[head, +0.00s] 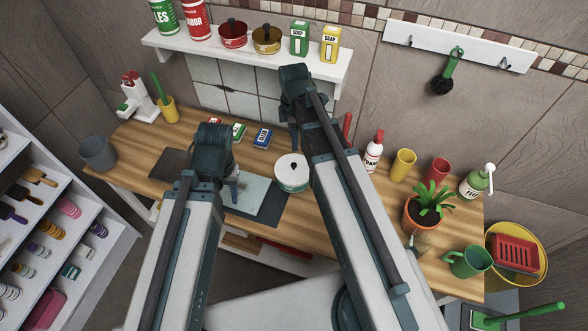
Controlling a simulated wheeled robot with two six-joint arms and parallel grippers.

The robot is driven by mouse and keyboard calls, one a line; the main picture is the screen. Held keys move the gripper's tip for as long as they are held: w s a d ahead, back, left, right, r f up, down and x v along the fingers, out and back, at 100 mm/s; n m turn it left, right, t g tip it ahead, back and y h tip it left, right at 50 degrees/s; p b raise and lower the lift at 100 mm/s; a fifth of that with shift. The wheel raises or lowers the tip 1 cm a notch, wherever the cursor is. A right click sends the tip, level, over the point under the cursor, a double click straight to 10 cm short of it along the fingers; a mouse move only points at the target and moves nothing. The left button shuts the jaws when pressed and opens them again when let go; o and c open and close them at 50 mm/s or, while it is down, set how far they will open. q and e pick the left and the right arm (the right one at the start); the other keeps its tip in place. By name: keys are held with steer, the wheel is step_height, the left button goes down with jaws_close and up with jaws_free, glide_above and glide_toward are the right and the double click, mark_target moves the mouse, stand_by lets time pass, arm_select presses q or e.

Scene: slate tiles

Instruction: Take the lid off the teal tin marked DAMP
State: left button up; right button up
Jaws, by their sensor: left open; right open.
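A round tin (292,184) with a pale lid and a dark knob (293,166) stands on the wooden counter near the middle. My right arm passes close along the tin's right side in the picture.
Small boxes (262,137) lie behind the tin. A pale board (262,195) lies on a dark mat to its left. A white bottle (374,152), cups (403,165) and a potted plant (428,208) stand at right. A wall shelf (335,72) with tins and boxes hangs behind.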

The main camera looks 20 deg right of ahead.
mark_target(294, 164)
steer(key=shift+s+a+f+b, duration=0.1)
steer(key=shift+f+b, duration=2.95)
steer(key=shift+f, duration=0.2)
steer(key=shift+s+f+b, duration=0.1)
steer(key=shift+f+b, duration=2.9)
steer(key=shift+f, duration=0.25)
steer(key=shift+r, duration=0.1)
jaws_close()
